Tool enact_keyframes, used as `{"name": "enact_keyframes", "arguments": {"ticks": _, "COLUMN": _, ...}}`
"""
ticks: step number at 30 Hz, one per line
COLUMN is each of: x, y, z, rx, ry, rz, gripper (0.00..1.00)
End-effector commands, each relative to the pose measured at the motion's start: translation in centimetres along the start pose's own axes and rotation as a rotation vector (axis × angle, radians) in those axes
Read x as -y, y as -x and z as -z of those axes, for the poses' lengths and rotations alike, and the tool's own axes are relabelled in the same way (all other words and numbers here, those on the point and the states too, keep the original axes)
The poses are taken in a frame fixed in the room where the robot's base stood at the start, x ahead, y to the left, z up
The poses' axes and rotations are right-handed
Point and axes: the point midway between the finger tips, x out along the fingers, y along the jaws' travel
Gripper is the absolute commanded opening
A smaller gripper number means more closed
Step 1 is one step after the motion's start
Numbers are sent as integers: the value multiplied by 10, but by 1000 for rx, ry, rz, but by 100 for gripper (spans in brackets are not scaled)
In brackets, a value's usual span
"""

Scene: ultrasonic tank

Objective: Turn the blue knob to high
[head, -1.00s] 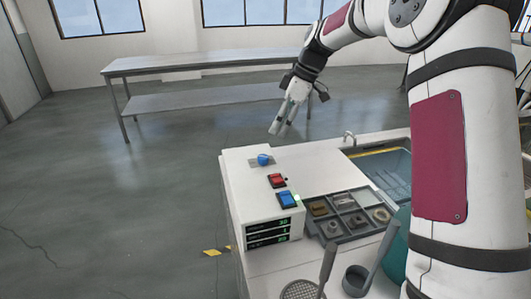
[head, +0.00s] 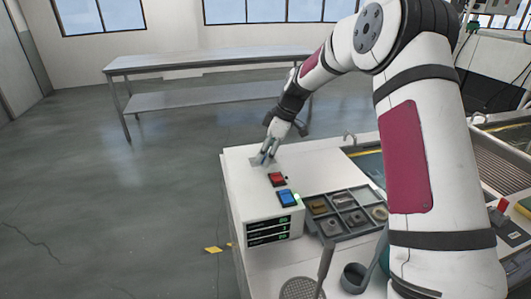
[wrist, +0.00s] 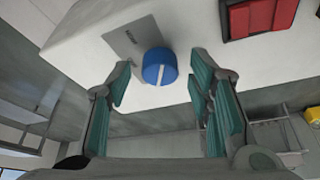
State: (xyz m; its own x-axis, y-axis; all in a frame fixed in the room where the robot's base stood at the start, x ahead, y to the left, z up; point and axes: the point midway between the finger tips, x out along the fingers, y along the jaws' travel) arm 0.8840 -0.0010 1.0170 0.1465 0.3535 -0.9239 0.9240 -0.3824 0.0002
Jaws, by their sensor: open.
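The blue knob (wrist: 160,66) sits on the white control box, with a pale line across its face, beside a grey label plate (wrist: 136,44). In the wrist view it lies just ahead of and between the fingertips of my gripper (wrist: 163,82). The gripper is open, with green-padded fingers on either side and nothing held. In the head view my gripper (head: 268,152) is down over the box at the knob, and the fingers mostly hide the knob there. I cannot tell whether the fingers touch it.
A red switch (head: 277,179) and a blue switch (head: 287,198) sit on the box (head: 240,195) near the knob. A parts tray (head: 330,225) with several small items stands to the right. A metal table (head: 190,65) stands behind; the floor at left is clear.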

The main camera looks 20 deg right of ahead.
Motion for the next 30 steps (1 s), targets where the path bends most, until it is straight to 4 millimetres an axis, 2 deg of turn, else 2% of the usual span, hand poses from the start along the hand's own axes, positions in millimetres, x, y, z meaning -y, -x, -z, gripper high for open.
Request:
{"name": "enact_keyframes", "arguments": {"ticks": 2, "x": 0, "y": 0, "z": 0, "rx": 0, "ry": 0, "rz": 0, "gripper": 45}}
{"name": "enact_keyframes", "arguments": {"ticks": 8, "x": 0, "y": 0, "z": 0, "rx": 0, "ry": 0, "rz": 0, "gripper": 0}}
{"name": "enact_keyframes", "arguments": {"ticks": 20, "x": 1, "y": 0, "z": 0, "rx": 0, "ry": -46, "rz": -19, "gripper": 0}}
{"name": "enact_keyframes", "arguments": {"ticks": 30, "x": 2, "y": 1, "z": 0, "rx": 1, "ry": -266, "rz": -111, "gripper": 0}}
